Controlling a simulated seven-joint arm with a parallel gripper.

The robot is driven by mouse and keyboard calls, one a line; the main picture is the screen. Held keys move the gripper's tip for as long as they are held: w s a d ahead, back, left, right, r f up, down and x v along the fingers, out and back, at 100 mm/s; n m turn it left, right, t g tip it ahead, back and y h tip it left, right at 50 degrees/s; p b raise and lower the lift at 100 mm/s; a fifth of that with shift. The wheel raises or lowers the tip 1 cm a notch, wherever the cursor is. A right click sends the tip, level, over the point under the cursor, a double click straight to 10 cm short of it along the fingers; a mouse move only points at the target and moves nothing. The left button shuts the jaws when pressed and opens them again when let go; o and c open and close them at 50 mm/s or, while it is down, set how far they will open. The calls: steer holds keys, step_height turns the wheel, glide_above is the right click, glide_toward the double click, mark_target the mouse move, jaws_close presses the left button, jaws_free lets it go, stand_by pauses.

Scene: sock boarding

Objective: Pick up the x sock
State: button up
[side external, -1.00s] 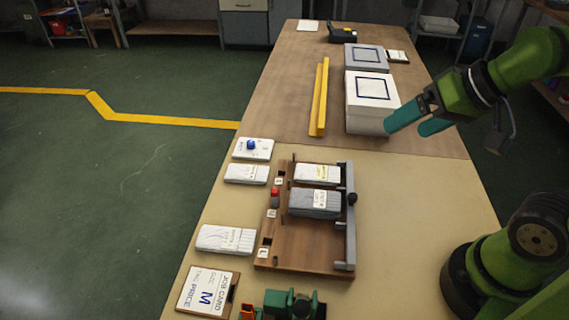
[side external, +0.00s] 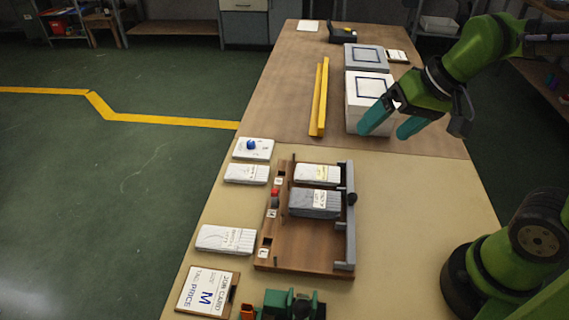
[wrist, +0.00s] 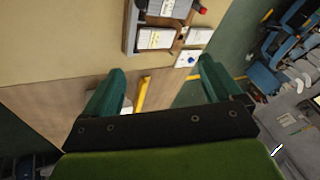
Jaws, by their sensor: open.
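My gripper (side external: 386,131) is open and empty, with two teal fingers, in front of the white box on the far part of the table. Folded socks show in the side view: a white one (side external: 246,173) and a lower white one (side external: 226,239) along the left table edge. A white sock (side external: 317,173) and a grey sock (side external: 308,203) lie on the wooden board (side external: 300,249). I cannot tell which is the x sock. In the wrist view the open gripper (wrist: 162,66) has the board's white sock (wrist: 155,39) and grey sock (wrist: 167,8) beyond its fingertips.
The white box (side external: 358,92) and grey box (side external: 366,57) stand at the back right. Yellow rails (side external: 319,97) lie left of them. A white pad with a blue knob (side external: 264,152) and a job card (side external: 205,289) marked M lie along the left. The table right of the board is clear.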

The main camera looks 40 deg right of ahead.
steer(key=w+a+f+m+g, duration=0.25)
steer(key=w+m, duration=0.35)
steer(key=w, duration=0.4)
steer(key=m+y, duration=0.1)
steer(key=m, duration=1.5)
glide_toward(248, 172)
steer(key=x, duration=0.3)
steer(key=shift+w+d, duration=0.15)
steer(key=shift+w, duration=0.05)
steer(key=shift+x, duration=2.6)
steer(key=shift+s, duration=0.15)
steer(key=c, duration=1.1)
